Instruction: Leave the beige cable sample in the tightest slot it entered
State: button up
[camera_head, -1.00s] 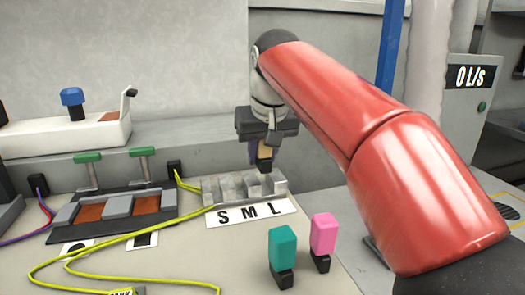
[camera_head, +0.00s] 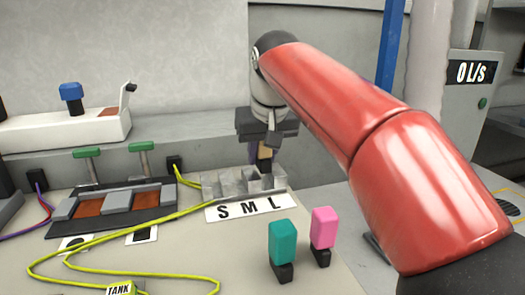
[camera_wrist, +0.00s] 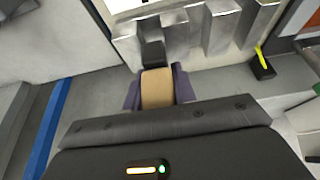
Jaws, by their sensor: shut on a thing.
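The beige cable sample (camera_wrist: 157,88) has a black end piece (camera_wrist: 153,54). My gripper (camera_wrist: 152,92) is shut on the beige part, with one purple finger on each side. In the head view, my gripper (camera_head: 263,154) hangs over the back of the metal slot block (camera_head: 211,187), near the L end. In the wrist view, the black end overlaps the left part of the slot block (camera_wrist: 222,32). I cannot tell whether it sits inside a slot or just behind or above it. The S M L label (camera_head: 234,208) lies in front of the block.
A teal plug piece (camera_head: 282,243) and a pink one (camera_head: 323,229) stand upright in front, to the right. A yellow cable (camera_head: 150,275) loops over the front left. A switch panel (camera_head: 118,207) with green handles (camera_head: 86,152) is left of the block.

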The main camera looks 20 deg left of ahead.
jog(key=shift+f+b, duration=0.35)
jog(key=shift+f, duration=0.25)
jog(key=o, duration=1.1)
jog(key=shift+f, duration=0.1)
jog(key=p+v, duration=0.2)
jog(key=v, duration=0.6)
jog(key=shift+w+d, duration=0.1)
jog(key=shift+d, duration=0.05)
